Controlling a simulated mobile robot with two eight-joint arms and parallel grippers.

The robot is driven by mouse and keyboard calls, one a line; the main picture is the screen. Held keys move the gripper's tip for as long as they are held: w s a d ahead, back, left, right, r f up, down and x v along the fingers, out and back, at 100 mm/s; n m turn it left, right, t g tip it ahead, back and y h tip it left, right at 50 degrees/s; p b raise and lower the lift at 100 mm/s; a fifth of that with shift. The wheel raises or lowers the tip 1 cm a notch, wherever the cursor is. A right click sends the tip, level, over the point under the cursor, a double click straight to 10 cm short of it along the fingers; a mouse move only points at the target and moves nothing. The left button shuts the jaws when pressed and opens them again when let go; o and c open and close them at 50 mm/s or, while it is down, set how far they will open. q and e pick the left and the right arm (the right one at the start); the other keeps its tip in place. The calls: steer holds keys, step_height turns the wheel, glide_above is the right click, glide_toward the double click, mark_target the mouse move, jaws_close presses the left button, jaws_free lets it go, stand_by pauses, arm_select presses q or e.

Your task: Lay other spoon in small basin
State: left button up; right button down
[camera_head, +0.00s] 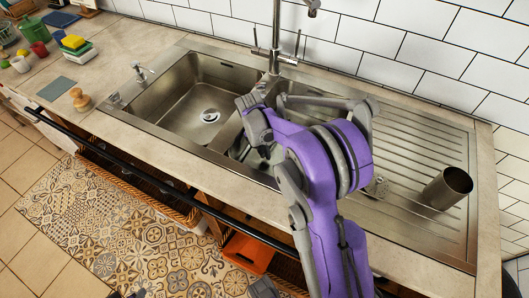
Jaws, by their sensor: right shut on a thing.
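The steel sink has a large left basin (185,105) and a small basin (295,90) to its right, mostly hidden behind my purple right arm. My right gripper (248,150) points down at the small basin's left front part, close to the divider between the basins. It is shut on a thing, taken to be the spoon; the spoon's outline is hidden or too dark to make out. I cannot see whether it touches the basin floor. No other spoon can be made out. Only small dark tips, possibly of my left gripper (136,294), show at the bottom edge.
A steel cup (447,188) stands on the ribbed drainboard (420,130) at right. The faucet (275,45) rises behind the basins. A wooden knob-like item (80,99), a grey cloth (56,88) and sponges (75,43) lie on the left counter. A dark rail (150,170) runs along the front.

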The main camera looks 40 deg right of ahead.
steer(key=c, duration=0.8)
jaws_free()
steer(key=shift+c, duration=0.2)
step_height(320, 180, up, 11)
steer(key=w+a+p, duration=0.1)
steer(key=shift+w+a+f, duration=0.15)
steer(key=shift+w, duration=0.1)
